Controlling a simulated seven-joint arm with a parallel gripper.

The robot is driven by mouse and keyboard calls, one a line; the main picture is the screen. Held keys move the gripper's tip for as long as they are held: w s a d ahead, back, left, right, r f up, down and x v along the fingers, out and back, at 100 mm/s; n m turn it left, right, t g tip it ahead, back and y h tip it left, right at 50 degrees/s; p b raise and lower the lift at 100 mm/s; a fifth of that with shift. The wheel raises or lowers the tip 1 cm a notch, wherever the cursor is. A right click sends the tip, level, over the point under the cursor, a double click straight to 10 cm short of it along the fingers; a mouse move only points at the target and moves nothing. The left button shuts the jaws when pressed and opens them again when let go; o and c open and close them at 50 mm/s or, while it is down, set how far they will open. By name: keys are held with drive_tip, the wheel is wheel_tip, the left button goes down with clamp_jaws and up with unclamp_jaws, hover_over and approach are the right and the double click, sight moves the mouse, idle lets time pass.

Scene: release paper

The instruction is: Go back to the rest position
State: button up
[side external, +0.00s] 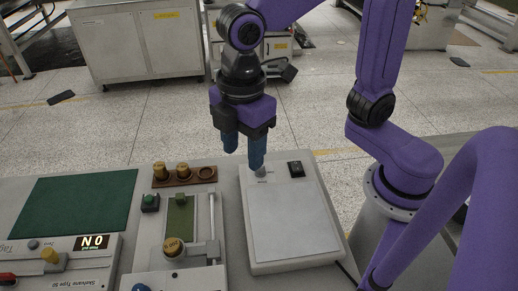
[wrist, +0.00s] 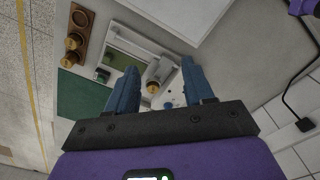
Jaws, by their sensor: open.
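My gripper (side external: 243,158) is open, with two blue fingers pointing down over the back left part of a pale flat panel (side external: 290,225). A small grey piece shows right under one fingertip; I cannot tell whether they touch. In the wrist view my gripper (wrist: 160,68) has nothing between its fingers. No rest position is marked in either view.
Left of the panel stands a grey device (side external: 148,258) with a brass weight (side external: 173,246). Behind it, a brown holder (side external: 206,173) carries two brass weights. A green mat (side external: 75,203) and a device with a display (side external: 60,262) lie further left.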

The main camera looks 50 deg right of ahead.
drive_tip(key=s+d+f+m, duration=0.2)
drive_tip(key=s+d, duration=0.2)
drive_tip(key=d, duration=0.4)
drive_tip(key=s+d+f+m, duration=0.2)
drive_tip(key=s+d, duration=0.3)
drive_tip(key=d, duration=0.3)
drive_tip(key=shift+d+f, duration=0.3)
drive_tip(key=shift+f, duration=0.05)
